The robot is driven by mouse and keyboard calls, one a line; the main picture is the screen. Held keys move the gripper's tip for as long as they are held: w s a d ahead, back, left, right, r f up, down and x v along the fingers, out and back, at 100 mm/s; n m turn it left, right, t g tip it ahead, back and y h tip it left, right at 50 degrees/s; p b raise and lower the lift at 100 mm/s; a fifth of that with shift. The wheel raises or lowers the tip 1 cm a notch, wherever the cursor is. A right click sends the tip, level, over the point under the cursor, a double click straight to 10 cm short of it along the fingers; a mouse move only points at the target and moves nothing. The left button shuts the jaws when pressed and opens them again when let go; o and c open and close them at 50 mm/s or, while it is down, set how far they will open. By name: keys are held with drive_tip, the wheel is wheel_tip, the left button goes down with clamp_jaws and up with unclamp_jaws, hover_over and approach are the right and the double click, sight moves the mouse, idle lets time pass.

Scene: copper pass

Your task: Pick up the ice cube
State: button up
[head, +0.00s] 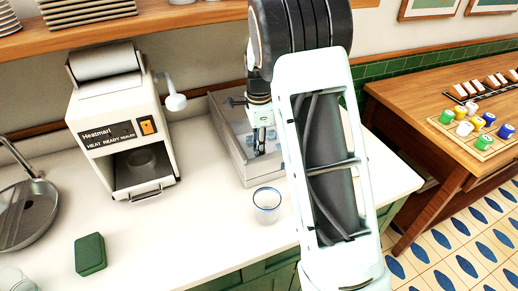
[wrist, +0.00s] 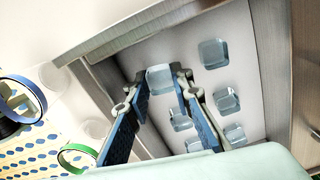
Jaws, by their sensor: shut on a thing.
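My gripper (head: 261,143) reaches down into a grey metal bin (head: 236,155) at the back of the white counter. In the wrist view my gripper (wrist: 162,82) is shut on a clear, pale blue ice cube (wrist: 159,79), held between the fingertips. Several other ice cubes lie on the bin floor, among them one cube (wrist: 213,53) just beyond the fingers and another cube (wrist: 226,99) beside the right finger. Whether the held cube is clear of the bin floor I cannot tell. In the head view my arm hides part of the bin.
A blue-rimmed glass (head: 267,207) stands in front of the bin. A Heatmart sealer (head: 112,125) stands left of it, with a pan (head: 28,213) and green sponge (head: 90,254) farther left. Bare counter lies front centre.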

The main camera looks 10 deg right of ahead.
wheel_tip(320, 180, up, 3)
drive_tip(key=shift+f+p, duration=0.2)
drive_tip(key=shift+p, duration=0.55)
drive_tip(key=s+r+p, duration=0.1)
drive_tip(key=s+r, duration=0.1)
drive_tip(key=r, duration=0.1)
drive_tip(key=s+r+p, duration=0.2)
drive_tip(key=s+r, duration=0.1)
drive_tip(key=shift+d, duration=0.1)
drive_tip(key=s+r+p, duration=0.1)
drive_tip(key=s+r, duration=0.2)
drive_tip(key=s, duration=0.6)
drive_tip(key=shift+d+r, duration=0.2)
drive_tip(key=shift+d, duration=0.15)
